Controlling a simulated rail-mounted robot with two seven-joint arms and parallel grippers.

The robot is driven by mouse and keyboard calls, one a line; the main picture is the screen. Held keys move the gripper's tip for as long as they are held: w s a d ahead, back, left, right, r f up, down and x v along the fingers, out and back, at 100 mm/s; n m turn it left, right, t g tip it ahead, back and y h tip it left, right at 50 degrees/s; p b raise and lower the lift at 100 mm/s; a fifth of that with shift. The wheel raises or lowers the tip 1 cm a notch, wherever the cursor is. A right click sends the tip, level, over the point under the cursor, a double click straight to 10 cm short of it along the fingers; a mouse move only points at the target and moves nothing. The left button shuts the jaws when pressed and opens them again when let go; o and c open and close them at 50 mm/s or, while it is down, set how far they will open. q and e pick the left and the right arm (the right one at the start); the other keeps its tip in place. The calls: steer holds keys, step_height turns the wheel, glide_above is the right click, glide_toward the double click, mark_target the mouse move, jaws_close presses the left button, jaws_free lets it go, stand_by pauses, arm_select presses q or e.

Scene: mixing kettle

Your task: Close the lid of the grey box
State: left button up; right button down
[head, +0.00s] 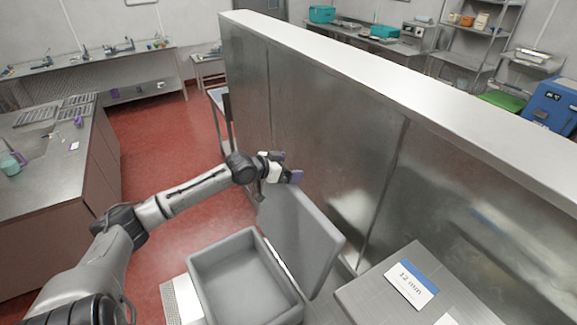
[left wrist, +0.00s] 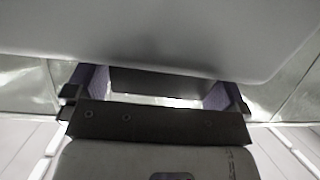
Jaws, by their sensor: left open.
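The grey box (head: 243,284) stands open and looks empty in the lower middle of the head view. Its lid (head: 297,238) is raised on the right side, leaning back toward the metal partition. My left gripper (head: 289,176) is at the lid's upper far edge, with its purple fingertips beside that edge. In the left wrist view my left gripper (left wrist: 158,90) is open, and a broad grey surface, likely the lid (left wrist: 160,35), fills the top of the picture close to the fingers. I cannot tell whether they touch. My right gripper is out of view.
A tall metal partition (head: 330,120) runs close behind the lid. A metal table with a "12 min" card (head: 411,284) is to the right of the box. A counter (head: 60,165) stands at the left, with open red floor (head: 165,150) between.

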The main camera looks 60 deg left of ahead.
arm_select(q)
steer(key=shift+w, duration=0.1)
stand_by(0.3)
steer(key=c, duration=1.1)
